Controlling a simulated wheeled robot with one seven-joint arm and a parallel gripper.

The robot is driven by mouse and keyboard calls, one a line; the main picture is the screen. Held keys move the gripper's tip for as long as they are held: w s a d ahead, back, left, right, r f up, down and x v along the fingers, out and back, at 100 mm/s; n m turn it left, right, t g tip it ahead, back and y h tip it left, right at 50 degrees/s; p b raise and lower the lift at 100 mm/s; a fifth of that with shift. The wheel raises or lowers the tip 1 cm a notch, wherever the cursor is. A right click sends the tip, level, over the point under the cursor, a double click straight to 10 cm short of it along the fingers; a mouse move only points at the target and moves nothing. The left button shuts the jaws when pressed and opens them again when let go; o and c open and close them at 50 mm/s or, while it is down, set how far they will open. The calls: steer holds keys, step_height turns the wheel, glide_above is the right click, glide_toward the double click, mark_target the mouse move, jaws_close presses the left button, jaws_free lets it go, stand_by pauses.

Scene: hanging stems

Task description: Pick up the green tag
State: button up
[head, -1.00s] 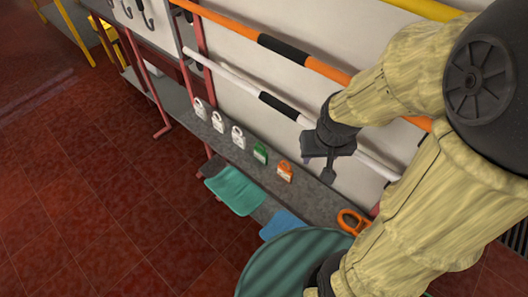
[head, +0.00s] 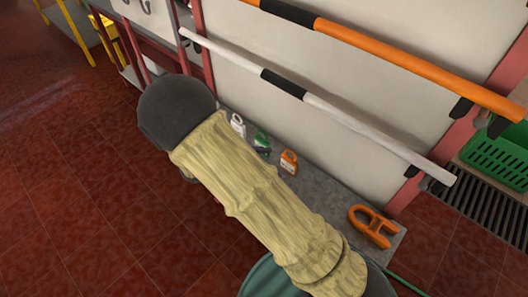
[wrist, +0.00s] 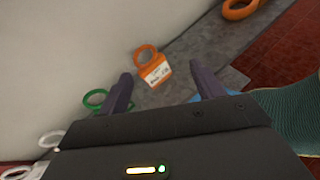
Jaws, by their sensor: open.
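The green tag (head: 261,139) stands on the grey shelf beside the orange tag (head: 289,161); my arm partly covers it in the head view. In the wrist view, the green tag's ring (wrist: 88,96) shows just left of my left finger, and its body is hidden behind the finger and gripper housing. My gripper (wrist: 162,77) is open, with nothing held. The orange tag (wrist: 155,70), with a white label, appears between the fingertips, farther off. In the head view my gripper is mostly hidden behind my arm.
White tags (wrist: 50,139) are left of the green one. A large orange shackle-like object (head: 373,226) lies at the right of the shelf (head: 340,197). A white rail (head: 345,120) and an orange rail (head: 400,65) run along the wall above. A green crate (head: 497,158) is far right.

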mark_target(262, 142)
steer(key=w+a+f+n+t+b, duration=0.2)
steer(key=a+f+n+t, duration=0.2)
steer(key=a+n+t, duration=0.3)
steer(key=a+t, duration=0.1)
steer(key=a, duration=0.3)
steer(key=shift+w+a+t, duration=0.15)
steer(key=shift+a+t, duration=0.05)
steer(key=shift+t, duration=0.2)
steer(key=p+x, duration=0.1)
steer(key=x, duration=1.1)
steer(key=shift+d+f, duration=0.1)
steer(key=shift+p+x, duration=0.85)
steer(key=shift+x, duration=1.8)
steer(key=shift+w, duration=0.15)
